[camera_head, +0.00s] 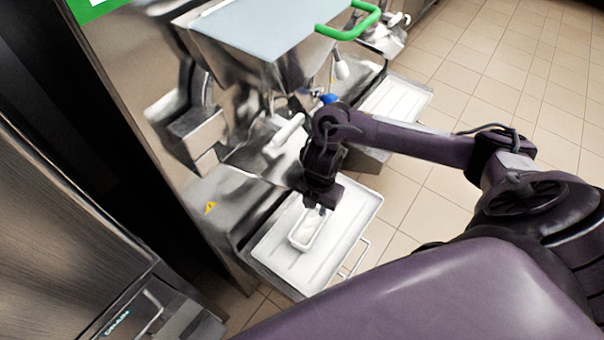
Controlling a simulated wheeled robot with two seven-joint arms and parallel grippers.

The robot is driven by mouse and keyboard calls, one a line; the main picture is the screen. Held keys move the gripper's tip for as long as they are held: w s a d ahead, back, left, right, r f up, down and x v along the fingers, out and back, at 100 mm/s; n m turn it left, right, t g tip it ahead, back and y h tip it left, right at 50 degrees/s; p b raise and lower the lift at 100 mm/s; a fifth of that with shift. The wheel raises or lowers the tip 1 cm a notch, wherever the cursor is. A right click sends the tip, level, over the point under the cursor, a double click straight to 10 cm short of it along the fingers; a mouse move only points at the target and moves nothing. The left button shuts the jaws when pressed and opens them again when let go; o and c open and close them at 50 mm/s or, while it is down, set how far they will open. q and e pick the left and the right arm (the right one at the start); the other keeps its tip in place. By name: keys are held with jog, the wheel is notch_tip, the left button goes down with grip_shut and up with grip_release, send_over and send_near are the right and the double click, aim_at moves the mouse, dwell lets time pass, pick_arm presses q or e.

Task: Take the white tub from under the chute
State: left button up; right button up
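The white tub (309,230) is a small rectangular tub standing on the white drip tray (280,262) at the front of the batch freezer. My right gripper (322,203) points down at the tub's far end, partly covering it. The fingertips are dark and small here, so I cannot tell whether they are open, shut or touching the rim. The steel chute area (262,150) is behind and up-left of the gripper, partly hidden by my arm. My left gripper is not in view.
A steel hopper (235,50) with a green handle (352,22) stands above. A second machine's tray (398,100) is behind my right forearm. A steel cabinet (60,230) fills the left. Tiled floor (420,200) lies open to the right.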

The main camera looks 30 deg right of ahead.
jog(key=d, duration=0.1)
jog(key=b, duration=0.5)
send_near(309, 228)
jog(key=s+r, duration=0.2)
jog(key=s, duration=0.1)
jog(key=shift+s+d+r, duration=0.1)
jog(key=shift+s+r, duration=0.15)
jog(key=shift+r, duration=0.1)
jog(key=shift+f, duration=0.65)
notch_tip(309, 228, down, 6)
jog(key=shift+r+b, duration=0.1)
jog(key=shift+b, duration=0.45)
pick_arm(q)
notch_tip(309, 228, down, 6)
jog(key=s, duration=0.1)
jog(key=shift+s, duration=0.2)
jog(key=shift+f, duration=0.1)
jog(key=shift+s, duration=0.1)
pick_arm(e)
grip_shut()
jog(key=shift+w, duration=0.1)
